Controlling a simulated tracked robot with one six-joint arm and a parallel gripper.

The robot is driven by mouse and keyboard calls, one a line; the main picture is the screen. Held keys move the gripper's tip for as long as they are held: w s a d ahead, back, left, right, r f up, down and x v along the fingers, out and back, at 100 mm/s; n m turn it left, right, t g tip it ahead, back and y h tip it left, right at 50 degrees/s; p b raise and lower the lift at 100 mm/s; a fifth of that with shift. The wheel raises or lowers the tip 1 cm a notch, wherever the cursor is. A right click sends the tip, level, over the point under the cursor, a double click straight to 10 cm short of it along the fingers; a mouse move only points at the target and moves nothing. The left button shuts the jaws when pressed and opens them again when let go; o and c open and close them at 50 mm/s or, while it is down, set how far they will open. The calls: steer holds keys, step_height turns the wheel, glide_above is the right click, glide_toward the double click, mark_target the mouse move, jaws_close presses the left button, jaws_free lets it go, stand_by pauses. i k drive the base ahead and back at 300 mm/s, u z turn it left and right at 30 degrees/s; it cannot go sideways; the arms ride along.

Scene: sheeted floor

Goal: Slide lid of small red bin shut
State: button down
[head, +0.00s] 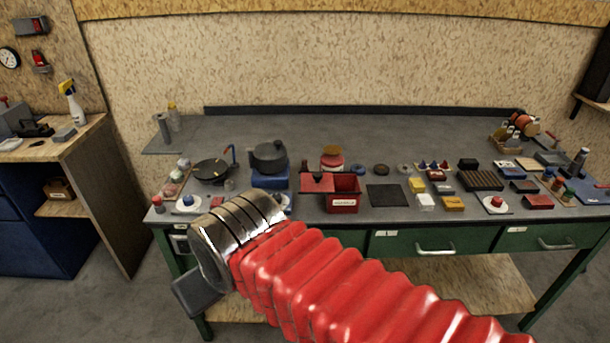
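The small red bin (343,203) stands near the front edge of the workbench, with a white label on its front. Its flat red lid (317,183) sits to the left, leaving the dark inside of the bin showing on the right. My arm comes in from the lower right, in front of the bench. At its end, a dark grey part of my gripper (195,292) shows below the metal wrist, left of and nearer than the bin. The fingertips cannot be made out, and the gripper is clear of the lid.
A blue block with a dark pot (269,157) stands left of the bin, and a red-and-tan jar (332,159) behind it. A dark flat mat (387,196) lies to its right. Several small items crowd the bench's right side. The back middle of the bench (400,135) is clear.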

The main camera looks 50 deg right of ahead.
mark_target(315, 181)
steer(key=u, duration=0.05)
steer(key=i, duration=1)
steer(key=z, duration=0.05)
